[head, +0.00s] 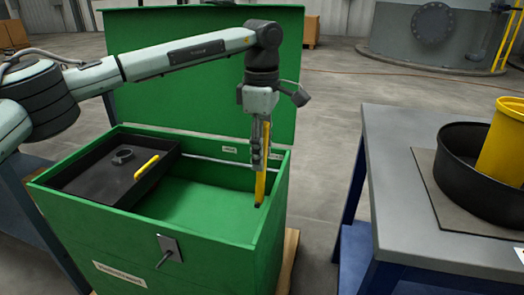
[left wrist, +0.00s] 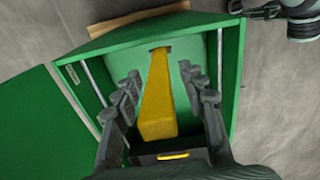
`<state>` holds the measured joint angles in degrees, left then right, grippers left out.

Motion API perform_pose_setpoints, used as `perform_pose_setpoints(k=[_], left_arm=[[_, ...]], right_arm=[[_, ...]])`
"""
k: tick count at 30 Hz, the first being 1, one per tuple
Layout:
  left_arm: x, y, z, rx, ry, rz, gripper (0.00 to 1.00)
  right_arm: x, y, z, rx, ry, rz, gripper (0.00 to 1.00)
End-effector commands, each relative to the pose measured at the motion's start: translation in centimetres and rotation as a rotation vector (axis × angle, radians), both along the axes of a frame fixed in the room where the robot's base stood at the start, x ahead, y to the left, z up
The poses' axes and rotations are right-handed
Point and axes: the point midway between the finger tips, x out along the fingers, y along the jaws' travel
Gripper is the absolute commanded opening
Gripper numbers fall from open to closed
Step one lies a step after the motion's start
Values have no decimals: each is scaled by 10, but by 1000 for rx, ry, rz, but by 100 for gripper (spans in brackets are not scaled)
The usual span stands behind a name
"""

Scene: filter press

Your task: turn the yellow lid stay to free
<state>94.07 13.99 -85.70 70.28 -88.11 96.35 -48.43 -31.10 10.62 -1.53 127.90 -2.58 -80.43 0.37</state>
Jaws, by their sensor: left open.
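The yellow lid stay (head: 260,188) is a long yellow bar at the right side of the green chest (head: 215,232), standing nearly upright below the open green lid (head: 190,75). My left gripper (head: 257,165) points down over the chest's right side, right at the stay. In the left wrist view the stay (left wrist: 158,100) lies between the two spread fingers of the left gripper (left wrist: 160,76), with gaps visible on both sides. The gripper is open around the stay, not closed on it. My right gripper is not in view.
A black tray (head: 88,185) with a yellow handle (head: 147,167) sits in the chest's left part. A latch handle (head: 169,250) sticks out of the front. A grey-topped table (head: 395,160) at right carries a black pan (head: 450,170) and a yellow bucket (head: 505,140).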

Motion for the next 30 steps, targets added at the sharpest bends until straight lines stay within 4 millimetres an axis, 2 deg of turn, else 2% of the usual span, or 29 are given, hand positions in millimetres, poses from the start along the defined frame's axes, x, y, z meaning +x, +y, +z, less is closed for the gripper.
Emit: perform_pose_setpoints(k=[6, 15, 17, 30], left_arm=[[0, 0, -1, -1, 0, 0, 41], [0, 0, -1, -1, 0, 0, 5], [0, 0, -1, -1, 0, 0, 0], [1, 3, -1, -18, 6, 1, 0]], right_arm=[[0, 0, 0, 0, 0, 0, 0], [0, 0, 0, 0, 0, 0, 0], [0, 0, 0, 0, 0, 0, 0], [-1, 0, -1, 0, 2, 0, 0]])
